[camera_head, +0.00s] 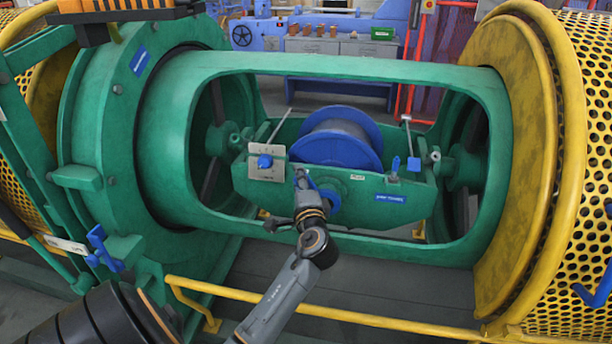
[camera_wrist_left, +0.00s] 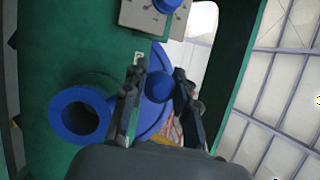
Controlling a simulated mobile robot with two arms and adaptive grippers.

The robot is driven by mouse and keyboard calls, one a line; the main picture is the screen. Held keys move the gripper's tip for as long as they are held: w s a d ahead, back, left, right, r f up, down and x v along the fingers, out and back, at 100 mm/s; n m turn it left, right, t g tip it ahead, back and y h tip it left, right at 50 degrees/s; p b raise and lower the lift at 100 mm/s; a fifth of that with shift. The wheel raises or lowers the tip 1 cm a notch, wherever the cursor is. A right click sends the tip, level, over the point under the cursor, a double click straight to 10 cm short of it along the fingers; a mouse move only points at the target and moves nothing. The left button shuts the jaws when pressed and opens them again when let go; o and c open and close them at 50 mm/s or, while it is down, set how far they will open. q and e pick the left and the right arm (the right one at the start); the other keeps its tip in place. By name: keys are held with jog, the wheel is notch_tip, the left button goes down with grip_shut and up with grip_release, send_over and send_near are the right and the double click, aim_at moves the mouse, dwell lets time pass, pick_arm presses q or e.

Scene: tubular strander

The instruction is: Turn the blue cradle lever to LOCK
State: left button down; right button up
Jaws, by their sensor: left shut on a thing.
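My left gripper (camera_head: 301,180) reaches up to the front wall of the green cradle (camera_head: 365,202), left of a blue ring-shaped hub (camera_head: 327,203). In the left wrist view its two dark fingers (camera_wrist_left: 160,85) stand on either side of the rounded blue end of a lever (camera_wrist_left: 160,88), shut on it. A small white label (camera_wrist_left: 138,60) is beside the left fingertip; I cannot read it. The blue hub (camera_wrist_left: 80,115) is to the left there. The gripper hides most of the lever in the head view. My right gripper is not in view.
A blue spool (camera_head: 342,139) sits in the cradle. A pale plate with a blue knob (camera_head: 265,161) is left of my gripper. More small blue handles (camera_head: 394,168) are on the right. The green frame surrounds the cradle; a yellow rail (camera_head: 320,314) runs in front.

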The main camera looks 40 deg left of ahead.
pick_arm(q)
jog(key=shift+s+a+f+n, duration=0.2)
jog(key=shift+a+f+n, duration=0.1)
jog(key=shift+n, duration=0.1)
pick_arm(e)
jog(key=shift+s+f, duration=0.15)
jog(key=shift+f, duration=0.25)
pick_arm(q)
jog(key=c, duration=1)
grip_release()
jog(key=v, duration=1.2)
jog(key=shift+r, duration=0.1)
